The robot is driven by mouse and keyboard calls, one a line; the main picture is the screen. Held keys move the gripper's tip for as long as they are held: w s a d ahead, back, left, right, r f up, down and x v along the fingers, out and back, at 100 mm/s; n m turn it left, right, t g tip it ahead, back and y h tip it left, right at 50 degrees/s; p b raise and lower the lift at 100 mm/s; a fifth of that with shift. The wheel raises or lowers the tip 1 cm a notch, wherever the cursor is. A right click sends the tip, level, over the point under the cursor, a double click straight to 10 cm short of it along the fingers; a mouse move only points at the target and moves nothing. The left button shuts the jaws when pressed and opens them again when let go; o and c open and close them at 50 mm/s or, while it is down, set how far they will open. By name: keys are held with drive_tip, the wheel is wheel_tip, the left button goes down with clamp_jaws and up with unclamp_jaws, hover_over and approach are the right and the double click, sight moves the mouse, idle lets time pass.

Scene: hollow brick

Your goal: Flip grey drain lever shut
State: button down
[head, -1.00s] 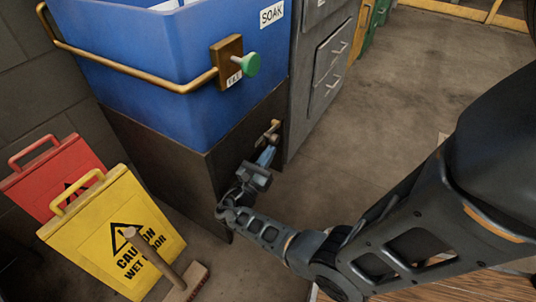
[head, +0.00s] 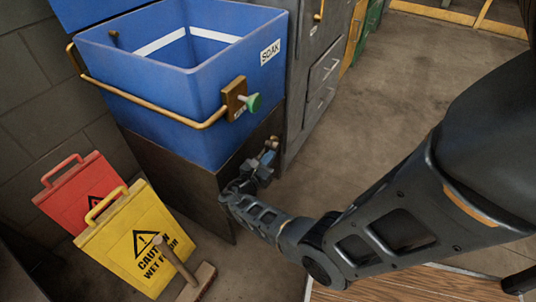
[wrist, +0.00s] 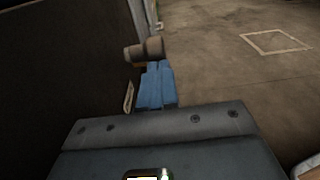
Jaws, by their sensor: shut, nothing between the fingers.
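The drain fitting with its brownish-grey lever end (head: 272,142) sits low on the dark stand under the blue soak tub (head: 215,115). In the wrist view a blunt grey-brown cylinder of the fitting (wrist: 146,50) shows just beyond my fingertips. My gripper (head: 267,156) is at the fitting, with its blue fingers shut together and empty. The fingers (wrist: 155,84) also show in the wrist view, their tips at or very near the cylinder; I cannot tell whether they touch. The rest of the lever is hidden or too small to read.
A green knob (head: 253,103) on a brass plate and a brass rail (head: 150,112) stick out from the tub. Yellow (head: 135,240) and red (head: 80,195) floor signs and a brush (head: 185,270) stand at left. Grey drawers (head: 325,75) are behind; open floor lies right.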

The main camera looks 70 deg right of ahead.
sight(276, 143)
drive_tip(key=r+y+p, duration=0.1)
drive_tip(key=r+p, duration=0.1)
drive_tip(key=p, duration=0.1)
drive_tip(key=d+r+y+p, duration=0.1)
drive_tip(key=r+p, duration=0.1)
drive_tip(key=p, duration=0.1)
drive_tip(key=shift+s+d+y+p, duration=0.15)
drive_tip(key=shift+d+y+p, duration=0.05)
drive_tip(key=shift+y+p, duration=0.2)
drive_tip(key=d+r+y+p, duration=0.1)
drive_tip(key=p, duration=0.1)
drive_tip(key=r+t+y+p, duration=0.1)
drive_tip(key=p, duration=0.2)
drive_tip(key=shift+s+d+y, duration=0.25)
drive_tip(key=shift+d+y, duration=0.05)
drive_tip(key=shift+d, duration=0.1)
drive_tip(key=shift+s+d+r+p, duration=0.15)
drive_tip(key=shift+d+r+p, duration=0.2)
drive_tip(key=shift+d+p, duration=0.25)
drive_tip(key=shift+s+d+r, duration=0.15)
drive_tip(key=shift+d+r, duration=0.1)
drive_tip(key=shift+d, duration=0.35)
drive_tip(key=shift+s+d+r, duration=0.1)
drive_tip(key=shift+d+r, duration=0.1)
drive_tip(key=shift+d, duration=0.4)
drive_tip(key=shift+s+d+r, duration=0.15)
drive_tip(key=shift+d+r, duration=0.1)
drive_tip(key=shift+d, duration=0.45)
drive_tip(key=shift+r+p, duration=0.1)
drive_tip(key=shift+p, duration=0.2)
